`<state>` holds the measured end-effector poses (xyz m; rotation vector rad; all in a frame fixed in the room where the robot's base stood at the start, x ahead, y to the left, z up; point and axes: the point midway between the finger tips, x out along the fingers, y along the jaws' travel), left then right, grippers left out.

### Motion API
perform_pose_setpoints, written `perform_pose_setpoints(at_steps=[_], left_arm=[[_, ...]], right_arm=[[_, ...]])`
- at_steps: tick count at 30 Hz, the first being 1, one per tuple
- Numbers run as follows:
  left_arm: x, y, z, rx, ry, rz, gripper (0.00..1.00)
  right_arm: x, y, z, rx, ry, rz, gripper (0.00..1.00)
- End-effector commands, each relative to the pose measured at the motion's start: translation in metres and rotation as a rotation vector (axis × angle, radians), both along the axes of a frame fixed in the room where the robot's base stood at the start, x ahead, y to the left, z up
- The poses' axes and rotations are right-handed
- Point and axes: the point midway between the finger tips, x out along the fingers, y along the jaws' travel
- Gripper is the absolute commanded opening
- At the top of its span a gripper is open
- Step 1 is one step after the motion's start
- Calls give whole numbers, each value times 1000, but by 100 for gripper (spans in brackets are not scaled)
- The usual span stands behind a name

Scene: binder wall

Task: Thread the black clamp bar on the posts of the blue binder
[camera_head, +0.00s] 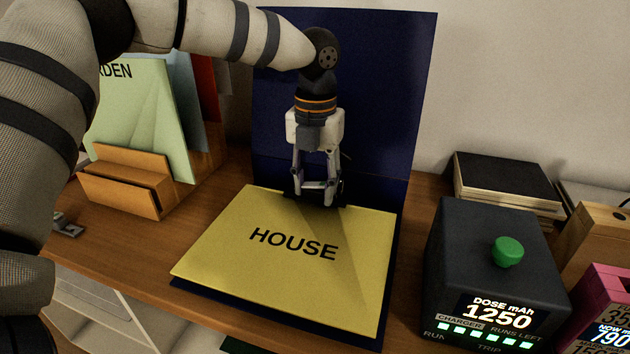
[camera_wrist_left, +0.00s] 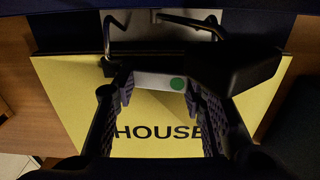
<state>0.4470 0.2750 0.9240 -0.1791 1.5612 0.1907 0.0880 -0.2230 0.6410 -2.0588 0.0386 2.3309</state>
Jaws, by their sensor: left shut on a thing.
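The blue binder lies open on the desk, its dark blue cover (camera_head: 385,90) upright behind a yellow sheet (camera_head: 225,235) marked HOUSE. My left gripper (camera_head: 318,190) points down at the sheet's back edge, near the binder's fold. In the wrist view its fingers (camera_wrist_left: 160,98) are closed about a pale piece with a green dot. The black clamp bar (camera_wrist_left: 245,68) runs across the sheet's back edge there, with a thicker block at right. Two bent metal posts (camera_wrist_left: 112,35) (camera_wrist_left: 195,24) show by the bar. Whether they pass through it, I cannot tell. My right gripper is not in view.
A dark box (camera_head: 485,240) with a green knob and a lit display stands right of the binder. Black-topped books (camera_head: 505,180) are behind it. A wooden rack (camera_head: 125,185) with upright folders stands at left. The desk is clear in a strip left of the sheet.

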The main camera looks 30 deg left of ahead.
Motion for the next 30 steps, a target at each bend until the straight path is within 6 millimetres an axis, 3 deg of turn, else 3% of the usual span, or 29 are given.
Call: perform_pose_setpoints(at_steps=[7, 8, 11, 26, 30], left_arm=[[0, 0, -1, 0, 0, 0, 4], [0, 0, 0, 0, 0, 0, 40], [0, 0, 0, 0, 0, 0, 61], [0, -1, 0, -2, -1, -1, 61], [1, -1, 12, -2, -5, 0, 61]], right_arm=[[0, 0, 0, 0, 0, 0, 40], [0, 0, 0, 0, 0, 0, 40], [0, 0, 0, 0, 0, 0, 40], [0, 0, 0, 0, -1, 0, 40], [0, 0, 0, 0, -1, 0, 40]])
